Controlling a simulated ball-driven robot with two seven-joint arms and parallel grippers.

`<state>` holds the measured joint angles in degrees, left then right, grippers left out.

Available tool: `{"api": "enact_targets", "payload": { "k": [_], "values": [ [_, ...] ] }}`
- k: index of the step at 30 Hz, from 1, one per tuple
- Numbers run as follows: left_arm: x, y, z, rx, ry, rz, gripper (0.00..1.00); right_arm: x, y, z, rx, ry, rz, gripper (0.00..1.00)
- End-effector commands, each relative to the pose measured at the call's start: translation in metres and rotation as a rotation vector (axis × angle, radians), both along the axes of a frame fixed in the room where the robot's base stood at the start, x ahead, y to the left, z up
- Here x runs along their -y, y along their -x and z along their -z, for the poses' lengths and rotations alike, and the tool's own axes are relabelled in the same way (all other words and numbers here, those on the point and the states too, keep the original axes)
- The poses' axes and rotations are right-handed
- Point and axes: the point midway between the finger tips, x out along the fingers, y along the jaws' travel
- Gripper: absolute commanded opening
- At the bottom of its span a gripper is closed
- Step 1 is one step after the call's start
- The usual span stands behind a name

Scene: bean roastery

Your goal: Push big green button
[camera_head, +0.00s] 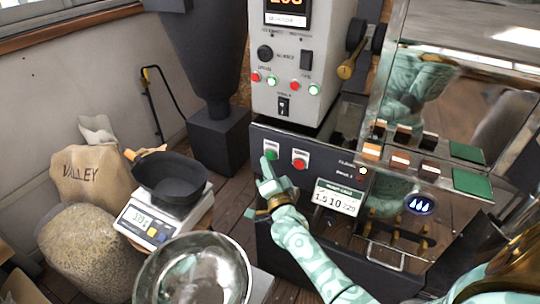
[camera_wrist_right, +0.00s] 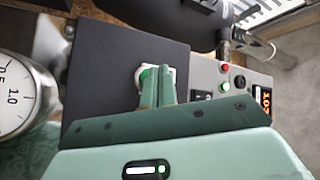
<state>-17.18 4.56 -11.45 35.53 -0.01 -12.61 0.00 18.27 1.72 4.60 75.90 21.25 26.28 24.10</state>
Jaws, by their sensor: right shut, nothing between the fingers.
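The big green button (camera_head: 271,154) sits on a light plate at the upper left of the roaster's dark front panel (camera_head: 325,160). In the right wrist view the green button (camera_wrist_right: 148,77) shows just beyond my fingertips, partly hidden by them. My right gripper (camera_head: 268,166) is shut and empty, its tips at the button's lower edge in the head view. I cannot tell whether the tips touch it. It also shows in the right wrist view (camera_wrist_right: 157,82). My left gripper is not in view.
A red button (camera_head: 299,162) sits right beside the green one. Small red and green buttons (camera_head: 295,86) line the grey control box above. A scale (camera_head: 160,222) with a black pan (camera_head: 170,183) stands to the left, with a metal bowl (camera_head: 195,270) in front.

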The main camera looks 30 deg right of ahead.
Motion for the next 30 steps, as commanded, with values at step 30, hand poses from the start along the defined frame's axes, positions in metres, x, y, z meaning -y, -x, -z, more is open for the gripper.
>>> {"api": "enact_targets", "payload": {
  "k": [30],
  "values": [
    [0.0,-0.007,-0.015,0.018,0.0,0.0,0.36,-0.043,0.026,0.001,-0.001,0.0,0.001,0.0]
  ]
}}
